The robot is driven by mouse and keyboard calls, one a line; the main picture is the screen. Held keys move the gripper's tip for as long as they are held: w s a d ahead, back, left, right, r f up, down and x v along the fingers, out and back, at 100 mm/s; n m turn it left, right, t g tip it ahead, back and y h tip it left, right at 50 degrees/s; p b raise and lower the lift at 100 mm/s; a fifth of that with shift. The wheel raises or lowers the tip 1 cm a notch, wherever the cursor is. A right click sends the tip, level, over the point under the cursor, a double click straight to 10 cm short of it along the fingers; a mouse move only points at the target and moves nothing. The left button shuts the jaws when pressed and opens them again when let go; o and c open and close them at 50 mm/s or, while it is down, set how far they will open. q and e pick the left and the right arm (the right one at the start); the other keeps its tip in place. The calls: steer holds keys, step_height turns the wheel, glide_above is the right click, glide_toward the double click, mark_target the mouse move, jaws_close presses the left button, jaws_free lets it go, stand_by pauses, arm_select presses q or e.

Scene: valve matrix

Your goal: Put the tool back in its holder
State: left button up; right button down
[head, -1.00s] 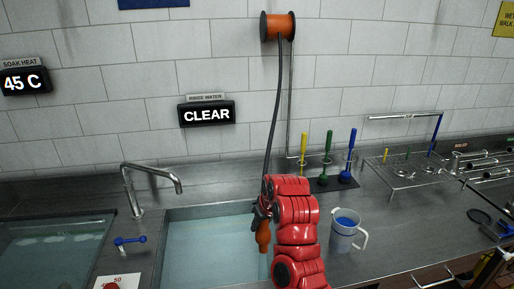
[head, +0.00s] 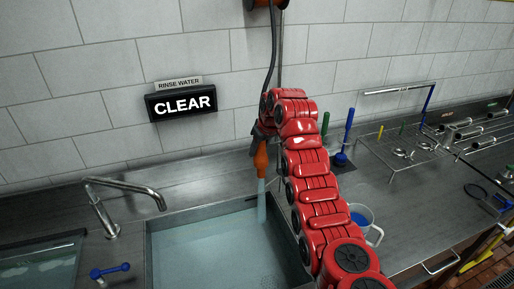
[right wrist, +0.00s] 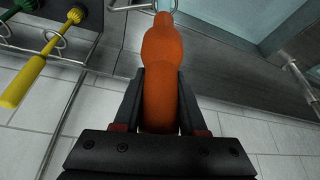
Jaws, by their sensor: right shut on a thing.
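My left gripper is not in view.
A blue brush (head: 347,138) and a green one (head: 325,125) stand behind my right arm; a yellow one (right wrist: 45,60) shows in the right wrist view. A wire rack (head: 400,150) and a mug (head: 368,222) are to the right. A faucet (head: 120,195) stands left.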

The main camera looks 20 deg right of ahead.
steer(key=shift+w+f, duration=0.15)
steer(key=shift+f, duration=1.05)
steer(key=shift+f+p, duration=0.35)
steer(key=shift+f, duration=0.4)
step_height(320, 180, down, 2)
steer(key=shift+f+b, duration=0.25)
steer(key=shift+b, duration=0.1)
steer(key=shift+f+b, duration=1.05)
steer(key=shift+f, duration=0.95)
steer(key=shift+f+b, duration=0.5)
steer(key=shift+f, duration=0.05)
steer(key=shift+c, duration=1.9)
jaws_free()
